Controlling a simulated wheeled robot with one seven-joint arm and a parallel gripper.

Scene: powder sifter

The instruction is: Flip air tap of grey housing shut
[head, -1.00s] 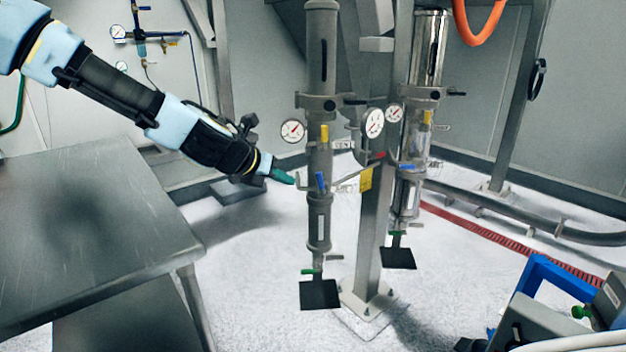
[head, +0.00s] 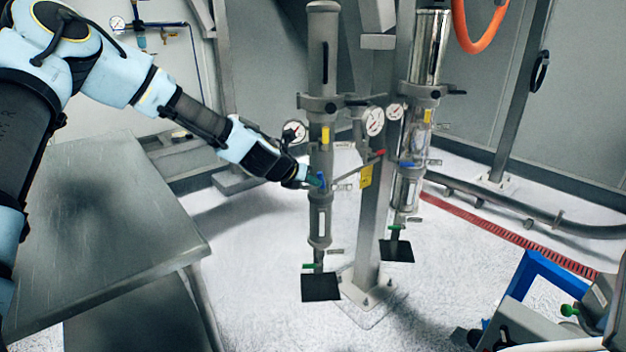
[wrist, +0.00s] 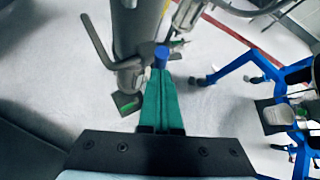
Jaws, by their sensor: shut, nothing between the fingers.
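The grey housing (head: 320,215) is the matt grey upright tube left of the post. It carries a yellow handle (head: 325,135) and, lower down, a small blue tap handle (head: 322,180). The blue handle looks roughly upright. My gripper (head: 312,181) is at the left side of the housing, close by the blue handle. In the wrist view, my green fingers (wrist: 160,75) are pressed together with nothing between them. Their tips are right at the blue handle (wrist: 161,54), which stands just beyond them. I cannot tell whether they touch it. The grey housing (wrist: 136,28) rises behind.
A second, shinier tube (head: 425,60) stands right of the post (head: 368,230). Pressure gauges (head: 374,121) and brackets stick out near the housing. A steel table (head: 110,240) is at left. A blue frame (head: 540,270) stands at lower right.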

